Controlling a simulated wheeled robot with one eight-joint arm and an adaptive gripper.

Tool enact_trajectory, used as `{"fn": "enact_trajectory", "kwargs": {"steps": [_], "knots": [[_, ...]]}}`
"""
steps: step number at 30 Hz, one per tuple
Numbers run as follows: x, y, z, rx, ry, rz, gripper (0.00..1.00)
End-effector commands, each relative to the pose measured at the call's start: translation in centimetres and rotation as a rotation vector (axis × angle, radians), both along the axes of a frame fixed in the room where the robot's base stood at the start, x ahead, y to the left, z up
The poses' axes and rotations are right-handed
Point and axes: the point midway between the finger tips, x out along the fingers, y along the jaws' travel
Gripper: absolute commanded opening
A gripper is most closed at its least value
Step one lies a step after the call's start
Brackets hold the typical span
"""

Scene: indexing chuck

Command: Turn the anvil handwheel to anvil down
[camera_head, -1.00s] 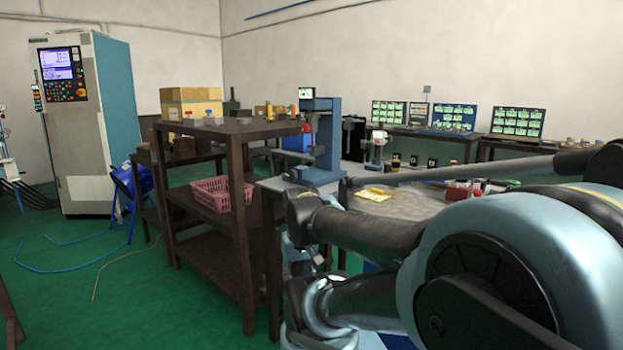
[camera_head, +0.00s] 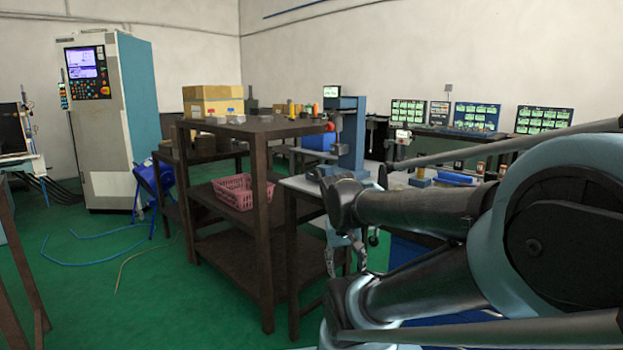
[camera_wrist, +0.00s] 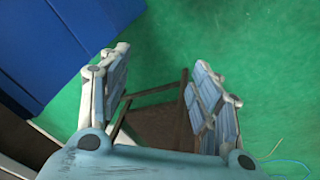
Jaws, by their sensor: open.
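A blue bench tester with a tall column (camera_head: 351,135) stands on the grey bench top in the head view, to the left of my arm. I take it to be the machine with the anvil, but I cannot make out a handwheel on it. My arm's near links hide part of the bench beside its base. My gripper shows in the wrist view (camera_wrist: 162,85) with its two fingers wide apart and nothing between them. It points down over the green floor. In the head view its fingers (camera_head: 346,257) hang low, below the bench top and apart from the tester.
A dark shelf rack (camera_head: 262,128) with a pink basket (camera_head: 234,190) stands left of the tester. A blue surface (camera_wrist: 60,45) lies close beside the fingers in the wrist view. Several monitors (camera_head: 477,117) stand at the back. Green floor is open at the left.

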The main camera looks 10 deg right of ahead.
Motion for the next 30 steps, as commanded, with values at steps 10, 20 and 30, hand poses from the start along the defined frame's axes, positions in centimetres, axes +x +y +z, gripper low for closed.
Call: {"fn": "enact_trajectory", "kwargs": {"steps": [10,20,30], "knots": [[7.7,-2.2,4.2,-0.258,-0.095,-0.174,0.58],[15.7,-1.3,8.0,-0.462,-0.31,-0.337,0.58],[23.5,3.5,11.4,-0.588,-0.636,-0.48,0.58]]}}
